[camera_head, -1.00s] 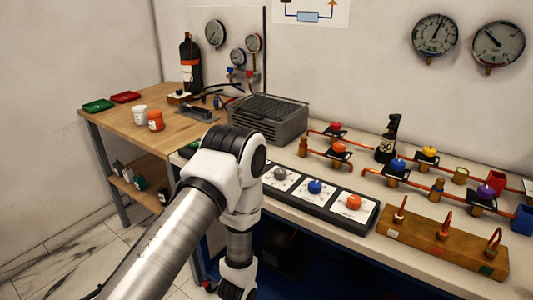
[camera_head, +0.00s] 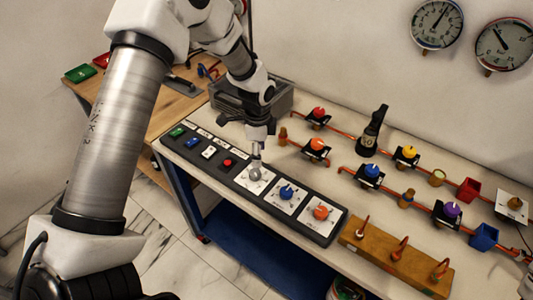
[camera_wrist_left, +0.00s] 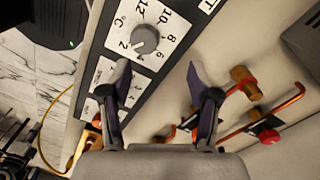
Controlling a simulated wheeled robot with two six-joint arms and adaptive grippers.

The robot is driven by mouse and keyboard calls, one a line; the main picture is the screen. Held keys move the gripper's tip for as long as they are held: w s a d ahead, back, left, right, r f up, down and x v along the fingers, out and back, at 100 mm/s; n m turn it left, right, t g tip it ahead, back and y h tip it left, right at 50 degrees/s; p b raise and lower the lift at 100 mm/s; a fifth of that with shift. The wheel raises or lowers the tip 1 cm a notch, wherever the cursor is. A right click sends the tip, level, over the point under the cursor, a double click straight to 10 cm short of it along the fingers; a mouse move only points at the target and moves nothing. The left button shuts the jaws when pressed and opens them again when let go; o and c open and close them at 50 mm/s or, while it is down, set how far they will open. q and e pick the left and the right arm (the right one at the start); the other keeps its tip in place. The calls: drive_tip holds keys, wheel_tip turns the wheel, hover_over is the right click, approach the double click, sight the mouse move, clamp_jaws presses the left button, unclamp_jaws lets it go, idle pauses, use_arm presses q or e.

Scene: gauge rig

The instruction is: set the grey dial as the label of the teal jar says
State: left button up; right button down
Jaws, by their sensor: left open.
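The grey dial (camera_head: 254,175) sits on a white plate at the left end of the row of three knobs on the black panel. In the left wrist view the grey dial (camera_wrist_left: 145,40) has a scale with numbers up to 12 and the letter C. I cannot tell its exact setting. My left gripper (camera_head: 257,154) is over the dial in the head view. In the wrist view its two fingers (camera_wrist_left: 158,78) are spread and empty, with the dial beyond the left fingertip. I cannot make out the teal jar. My right gripper is not in view.
A blue knob (camera_head: 287,194) and an orange knob (camera_head: 320,212) are beside the grey dial. Coloured buttons, one of them red (camera_head: 228,162), are to its left. Pipes with valves and a wooden block (camera_head: 395,258) stand to the right. A grey case (camera_head: 284,97) is behind.

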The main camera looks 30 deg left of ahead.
sight(254, 173)
use_arm(q)
drive_tip(key=s+f, duration=0.1)
drive_tip(key=s, duration=0.1)
drive_tip(key=s+f+p, duration=0.1)
drive_tip(key=f, duration=0.1)
drive_tip(key=shift+s, duration=0.4)
drive_tip(key=w+f, duration=0.2)
drive_tip(key=f, duration=0.1)
drive_tip(key=shift+f, duration=0.2)
drive_tip(key=shift+s+r, duration=0.2)
drive_tip(key=shift+s, duration=0.1)
drive_tip(key=shift+c, duration=0.3)
drive_tip(key=shift+s+r, duration=0.15)
drive_tip(key=shift+s, duration=0.05)
drive_tip(key=c, duration=1.1)
drive_tip(key=shift+w, duration=0.1)
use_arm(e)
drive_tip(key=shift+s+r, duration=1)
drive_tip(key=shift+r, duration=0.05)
